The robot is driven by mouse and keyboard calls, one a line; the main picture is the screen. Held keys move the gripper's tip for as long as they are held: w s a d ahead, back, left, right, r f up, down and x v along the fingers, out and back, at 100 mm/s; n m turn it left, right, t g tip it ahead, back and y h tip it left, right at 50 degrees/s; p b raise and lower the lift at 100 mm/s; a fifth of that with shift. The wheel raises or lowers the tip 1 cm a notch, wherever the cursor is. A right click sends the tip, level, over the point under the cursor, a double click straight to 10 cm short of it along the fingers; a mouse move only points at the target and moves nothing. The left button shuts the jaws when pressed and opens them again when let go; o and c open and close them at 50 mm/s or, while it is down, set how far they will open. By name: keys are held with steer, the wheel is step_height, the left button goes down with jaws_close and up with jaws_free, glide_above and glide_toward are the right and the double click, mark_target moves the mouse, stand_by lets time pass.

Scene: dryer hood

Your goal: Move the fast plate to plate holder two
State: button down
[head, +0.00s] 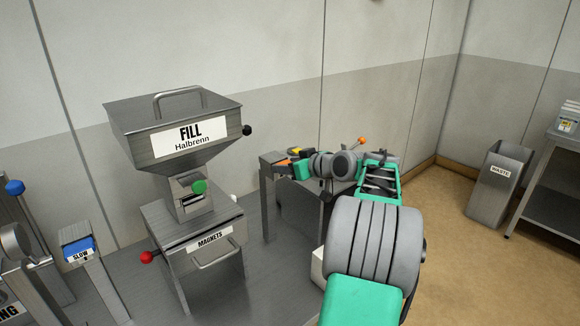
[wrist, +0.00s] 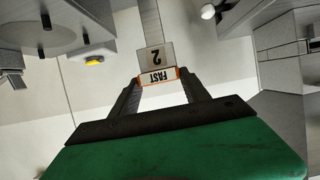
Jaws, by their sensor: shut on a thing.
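The fast plate (wrist: 157,77) is a white label reading FAST with orange ends, seen upside down in the wrist view. My gripper (wrist: 158,83) is shut on it, one dark finger at each end. Plate holder two (wrist: 155,57), a grey plate marked 2 on a grey post, shows right beside the fast plate in the wrist view. I cannot tell whether the two touch. In the head view my gripper (head: 284,163) is at the far side, by a grey metal stand, with a small orange piece of the plate showing. The holder's number is hidden there.
The Fill hopper (head: 170,125) and magnets drawer (head: 212,240) stand left of my arm. A blue slow plate (head: 79,249) sits on a post at the left. A yellow button (wrist: 94,59) shows near the gripper. A waste bin (head: 497,185) and shelf stand right, with open floor before them.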

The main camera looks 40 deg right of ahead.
steer(key=shift+w+r, duration=0.1)
steer(key=shift+w, duration=0.05)
steer(key=shift+c, duration=2.3)
jaws_free()
steer(key=b+v, duration=0.1)
steer(key=v, duration=0.7)
steer(key=shift+w, duration=0.1)
